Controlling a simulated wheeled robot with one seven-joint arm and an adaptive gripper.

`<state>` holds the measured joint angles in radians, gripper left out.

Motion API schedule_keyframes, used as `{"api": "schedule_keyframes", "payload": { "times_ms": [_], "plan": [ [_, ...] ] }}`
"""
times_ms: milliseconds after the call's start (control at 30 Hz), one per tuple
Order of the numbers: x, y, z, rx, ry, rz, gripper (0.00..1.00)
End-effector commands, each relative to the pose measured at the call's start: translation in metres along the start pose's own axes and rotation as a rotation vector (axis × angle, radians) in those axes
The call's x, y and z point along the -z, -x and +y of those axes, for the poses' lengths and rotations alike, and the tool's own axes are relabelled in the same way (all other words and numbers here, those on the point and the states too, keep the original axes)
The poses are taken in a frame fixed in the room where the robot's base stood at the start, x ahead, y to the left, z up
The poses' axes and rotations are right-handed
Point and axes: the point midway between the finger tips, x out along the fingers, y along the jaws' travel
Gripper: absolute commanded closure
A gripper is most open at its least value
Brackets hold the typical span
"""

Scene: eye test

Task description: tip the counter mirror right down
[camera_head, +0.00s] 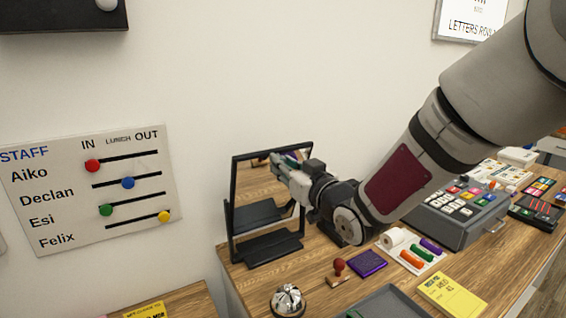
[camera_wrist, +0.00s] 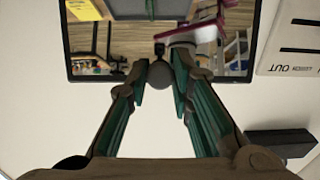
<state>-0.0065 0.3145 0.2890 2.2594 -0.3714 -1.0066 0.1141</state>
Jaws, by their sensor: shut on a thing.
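The counter mirror (camera_head: 234,190) is a dark-framed rectangular panel, standing nearly upright on a dark base (camera_head: 268,248) at the left end of the wooden counter. My gripper (camera_head: 283,167) reaches it from the right, at the upper part of the frame. In the wrist view, which is upside down, the mirror (camera_wrist: 90,45) fills the top and reflects the counter. A round grey knob (camera_wrist: 160,76) sits at its edge, between the teal fingers of my gripper (camera_wrist: 161,70). My gripper is shut on this knob. The fingers hide part of the glass in the head view.
A silver bell (camera_head: 288,300), a red stamp (camera_head: 339,268) and a purple pad (camera_head: 367,263) lie in front of the mirror. A grey register (camera_head: 455,222) stands further right. The staff board (camera_head: 85,190) hangs on the wall to the left.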

Motion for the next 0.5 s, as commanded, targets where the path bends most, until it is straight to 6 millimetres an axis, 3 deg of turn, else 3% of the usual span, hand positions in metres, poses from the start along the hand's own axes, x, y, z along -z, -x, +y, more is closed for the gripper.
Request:
{"api": "schedule_keyframes", "payload": {
  "times_ms": [67,100,200,500],
  "plan": [
    [-0.0112,0.0012,-0.0010,0.002,-0.005,-0.027,1.00],
    [-0.0113,0.0012,-0.0010,0.002,-0.005,-0.027,0.77],
    [-0.0102,0.0009,-0.0009,0.002,-0.005,-0.024,0.59],
    [-0.0062,0.0015,-0.0003,0.000,-0.003,-0.016,0.59]
  ]
}}
